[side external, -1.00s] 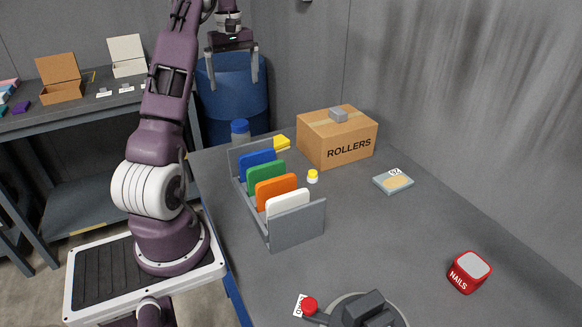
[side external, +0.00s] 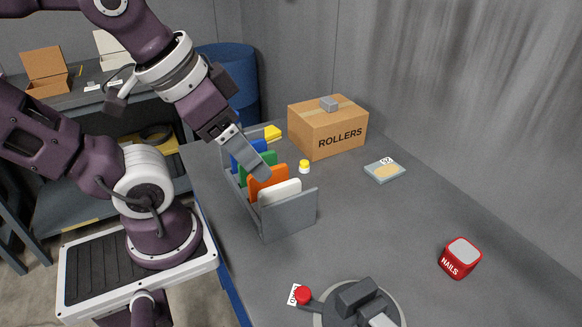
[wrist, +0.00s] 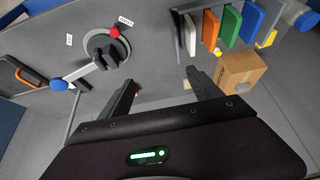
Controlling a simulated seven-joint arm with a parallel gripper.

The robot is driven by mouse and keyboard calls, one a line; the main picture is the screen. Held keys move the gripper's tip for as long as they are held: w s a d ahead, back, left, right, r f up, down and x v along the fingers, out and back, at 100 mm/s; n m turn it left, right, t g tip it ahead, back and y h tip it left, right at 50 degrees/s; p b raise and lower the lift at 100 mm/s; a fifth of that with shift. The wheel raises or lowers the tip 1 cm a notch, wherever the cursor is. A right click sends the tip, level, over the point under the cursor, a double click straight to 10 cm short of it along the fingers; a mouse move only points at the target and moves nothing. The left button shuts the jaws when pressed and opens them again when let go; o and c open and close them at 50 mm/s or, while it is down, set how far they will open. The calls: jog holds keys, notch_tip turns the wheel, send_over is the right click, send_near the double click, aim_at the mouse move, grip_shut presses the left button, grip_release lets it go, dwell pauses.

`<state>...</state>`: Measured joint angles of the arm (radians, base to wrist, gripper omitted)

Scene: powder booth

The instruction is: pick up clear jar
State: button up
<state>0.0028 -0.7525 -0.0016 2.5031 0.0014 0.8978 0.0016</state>
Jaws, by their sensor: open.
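A jar with a blue lid (wrist: 308,21) and a pale, see-through-looking body is at the top right edge of the wrist view, partly cut off; it appears to be the clear jar. In the side view it is hidden behind my arm and gripper. My gripper (side external: 252,158) is over the slotted rack in the side view, tilted down to the right. In the wrist view my gripper (wrist: 162,90) has its two fingers wide apart, with nothing between them. The jar is beyond the right finger, well apart from it.
The grey rack (side external: 290,217) holds blue, green, orange and white plates. A ROLLERS carton (side external: 329,132), a small yellow-capped bottle (side external: 304,166), a card pad (side external: 384,172), a red NAILS box (side external: 460,259) and a round fixture (side external: 398,294) stand around. The right-middle tabletop is clear.

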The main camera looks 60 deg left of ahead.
jog(key=w+a+f+m+g+y, duration=0.2)
jog(key=a+f+m, duration=0.4)
jog(key=a, duration=0.9)
jog(key=w+a+f+m+g+y, duration=0.1)
jog(key=w+a+f+m+y, duration=0.4)
jog(key=a, duration=1)
jog(key=w+a+f+m+g+y, duration=0.2)
jog(key=w+a+f+m+y, duration=0.2)
jog(key=a+f, duration=0.5)
jog(key=shift+w+a+f+m+g+y, duration=0.1)
jog(key=shift+a+m+y, duration=0.35)
jog(key=shift+a, duration=0.7)
jog(key=shift+w+a+f+m+g+y, duration=0.1)
jog(key=shift+a+m+y, duration=0.35)
jog(key=shift+a, duration=0.65)
jog(key=shift+a+f+m+g+y, duration=0.1)
jog(key=shift+a+m+y, duration=0.2)
jog(key=shift+a+m, duration=0.6)
jog(key=shift+a+n, duration=0.2)
jog(key=shift+n, duration=0.1)
grip_shut()
